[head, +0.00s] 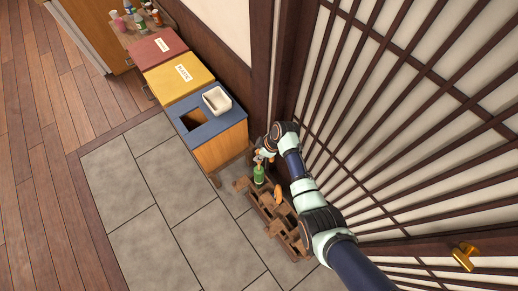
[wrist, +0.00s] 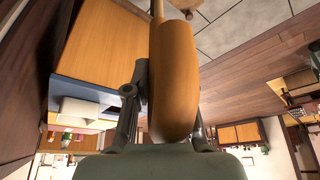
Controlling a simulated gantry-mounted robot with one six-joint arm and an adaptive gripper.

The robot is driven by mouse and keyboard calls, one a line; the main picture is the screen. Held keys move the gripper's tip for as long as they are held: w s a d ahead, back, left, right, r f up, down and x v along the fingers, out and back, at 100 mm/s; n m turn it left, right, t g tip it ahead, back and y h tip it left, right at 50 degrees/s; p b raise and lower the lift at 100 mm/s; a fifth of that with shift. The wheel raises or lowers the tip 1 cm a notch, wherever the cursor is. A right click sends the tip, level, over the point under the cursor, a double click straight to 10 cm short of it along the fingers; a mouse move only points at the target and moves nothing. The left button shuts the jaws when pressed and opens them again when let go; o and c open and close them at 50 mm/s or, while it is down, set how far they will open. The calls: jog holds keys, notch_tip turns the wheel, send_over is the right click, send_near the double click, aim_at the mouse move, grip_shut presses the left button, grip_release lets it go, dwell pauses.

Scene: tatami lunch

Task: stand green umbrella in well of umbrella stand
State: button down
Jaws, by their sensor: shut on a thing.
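The green umbrella (head: 259,175) is at the upper-left end of the brown umbrella stand (head: 291,240) in the head view. Its wooden handle (wrist: 174,75) fills the middle of the wrist view, between the two fingers. My gripper (head: 265,155) is shut on that handle, just above the green part. The umbrella looks roughly upright from above. I cannot tell whether its lower end is inside a well or only above it. The green part does not show in the wrist view.
Another orange-brown handle (head: 279,196) shows at the stand, beside my arm. A blue-topped bin (head: 228,119) with a white tray (head: 216,99) stands up-left of the stand. A lattice screen (head: 400,110) closes the right side. Grey floor tiles (head: 185,190) to the left are clear.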

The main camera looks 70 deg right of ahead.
aim_at(259, 164)
notch_tip(259, 164, down, 10)
jog(key=b, duration=0.9)
jog(key=shift+f, duration=0.25)
dwell(0.3)
jog(key=shift+c, duration=1.3)
grip_release()
jog(key=shift+r+p, duration=3.2)
jog(key=shift+r, duration=0.35)
